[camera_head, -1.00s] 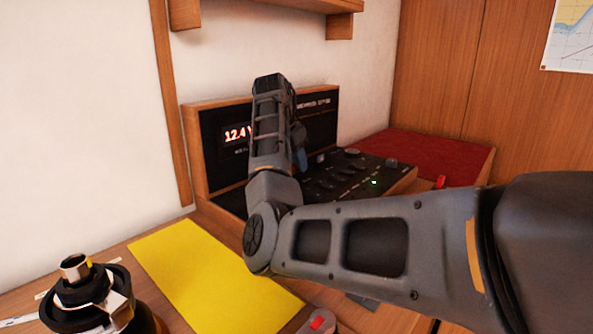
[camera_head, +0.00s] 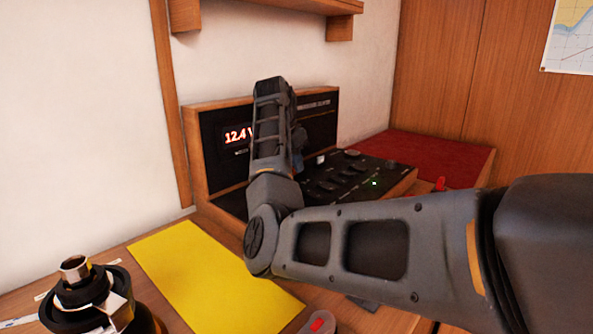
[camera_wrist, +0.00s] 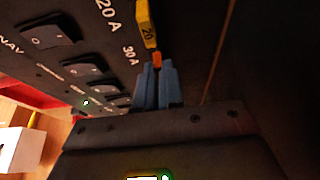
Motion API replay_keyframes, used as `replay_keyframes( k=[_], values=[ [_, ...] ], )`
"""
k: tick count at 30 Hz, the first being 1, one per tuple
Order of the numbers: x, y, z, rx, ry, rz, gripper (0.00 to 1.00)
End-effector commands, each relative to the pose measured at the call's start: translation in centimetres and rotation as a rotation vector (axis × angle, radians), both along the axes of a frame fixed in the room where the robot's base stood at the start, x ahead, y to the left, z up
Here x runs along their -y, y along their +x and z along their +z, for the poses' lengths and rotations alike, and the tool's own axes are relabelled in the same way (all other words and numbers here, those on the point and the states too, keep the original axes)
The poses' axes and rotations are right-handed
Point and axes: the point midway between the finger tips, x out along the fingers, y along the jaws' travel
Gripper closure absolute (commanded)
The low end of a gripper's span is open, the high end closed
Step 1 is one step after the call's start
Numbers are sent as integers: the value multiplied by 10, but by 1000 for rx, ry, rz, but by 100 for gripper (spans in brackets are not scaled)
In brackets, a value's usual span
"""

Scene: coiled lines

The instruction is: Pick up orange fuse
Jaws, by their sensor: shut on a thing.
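The orange fuse (camera_wrist: 157,60) shows in the wrist view as a small orange piece at the tips of my blue fingers. My gripper (camera_wrist: 158,80) is shut on it, and the fingers hide most of it. A yellow fuse (camera_wrist: 147,25) marked 20 sits just beyond it, close to the fingertips. Both are by the black switch panel (camera_wrist: 85,30), near the printed 30 A and 20 A labels. In the head view my gripper (camera_head: 298,160) is at the panel, mostly hidden behind my wrist. The orange fuse cannot be seen there.
The panel's black upright face with a 12.4 V display (camera_head: 237,136) stands behind my wrist. Rocker switches (camera_wrist: 55,37) line the panel. A yellow sheet (camera_head: 205,275) lies on the desk, with a black, metal-topped object (camera_head: 90,295) at left. A shelf (camera_head: 270,8) hangs above.

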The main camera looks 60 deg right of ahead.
Motion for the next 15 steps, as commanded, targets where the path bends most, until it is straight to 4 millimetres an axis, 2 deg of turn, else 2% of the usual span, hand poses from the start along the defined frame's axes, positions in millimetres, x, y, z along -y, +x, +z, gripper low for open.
replay_keyframes(
  k=[4,7,15],
  values=[
    [0,0,4,1,0,0,100],
    [1,0,15,2,-1,0,100],
    [1,1,66,3,-2,0,100]
  ],
)
